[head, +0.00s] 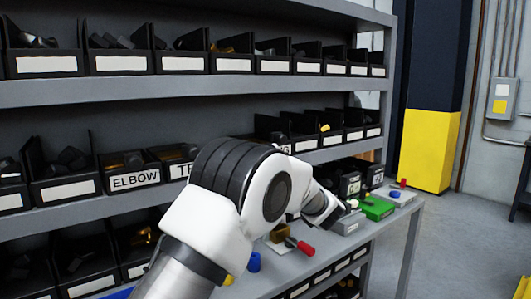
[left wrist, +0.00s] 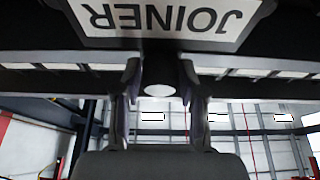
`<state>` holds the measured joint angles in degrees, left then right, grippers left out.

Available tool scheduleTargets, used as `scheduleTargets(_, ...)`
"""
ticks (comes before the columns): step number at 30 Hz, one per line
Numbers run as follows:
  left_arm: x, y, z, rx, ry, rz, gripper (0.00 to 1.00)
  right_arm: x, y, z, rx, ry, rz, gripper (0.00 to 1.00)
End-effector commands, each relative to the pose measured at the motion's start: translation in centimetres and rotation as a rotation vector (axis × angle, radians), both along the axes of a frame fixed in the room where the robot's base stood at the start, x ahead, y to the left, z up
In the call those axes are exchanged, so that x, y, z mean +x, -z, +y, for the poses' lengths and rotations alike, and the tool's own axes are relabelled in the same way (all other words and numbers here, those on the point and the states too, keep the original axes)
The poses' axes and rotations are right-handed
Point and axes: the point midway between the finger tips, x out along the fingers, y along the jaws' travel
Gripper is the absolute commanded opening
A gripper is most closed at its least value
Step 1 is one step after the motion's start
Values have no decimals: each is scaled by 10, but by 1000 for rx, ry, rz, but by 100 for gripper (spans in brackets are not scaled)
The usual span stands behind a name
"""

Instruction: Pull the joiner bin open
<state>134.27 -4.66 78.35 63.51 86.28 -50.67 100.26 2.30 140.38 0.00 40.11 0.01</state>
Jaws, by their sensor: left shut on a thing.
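The joiner bin (left wrist: 165,18) fills the top of the left wrist view, its white JOINER label upside down. A dark knob with a pale round end (left wrist: 158,90) shows at the label's edge. My left gripper (left wrist: 160,78) has one finger on each side of this knob and is shut on it. In the head view my white left arm crosses the middle, and its gripper and the joiner bin are hidden behind it. How far the bin stands out cannot be told. My right gripper is in neither view.
Bins labelled ELBOW (head: 134,179) and TE, partly hidden (head: 183,170), stand on the middle shelf. A grey bench (head: 400,222) holds a green box (head: 377,208) and a red-handled part (head: 303,247). Open floor (head: 465,240) lies at right, near a yellow-and-black column (head: 428,150).

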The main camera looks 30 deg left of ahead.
Motion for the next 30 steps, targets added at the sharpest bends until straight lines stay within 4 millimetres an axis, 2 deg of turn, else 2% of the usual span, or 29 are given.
scheduleTargets(6,0,1,0,0,0,0,0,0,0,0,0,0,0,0)
scheduleTargets(7,0,1,0,-1,0,0,45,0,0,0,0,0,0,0)
scheduleTargets(8,0,1,0,-1,-1,0,55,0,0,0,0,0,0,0)
scheduleTargets(9,0,1,0,-1,-1,0,60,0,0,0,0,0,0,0)
scheduleTargets(20,-2,3,-6,0,0,0,60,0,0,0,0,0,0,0)
scheduleTargets(30,-23,26,-58,1,1,0,60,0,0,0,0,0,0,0)
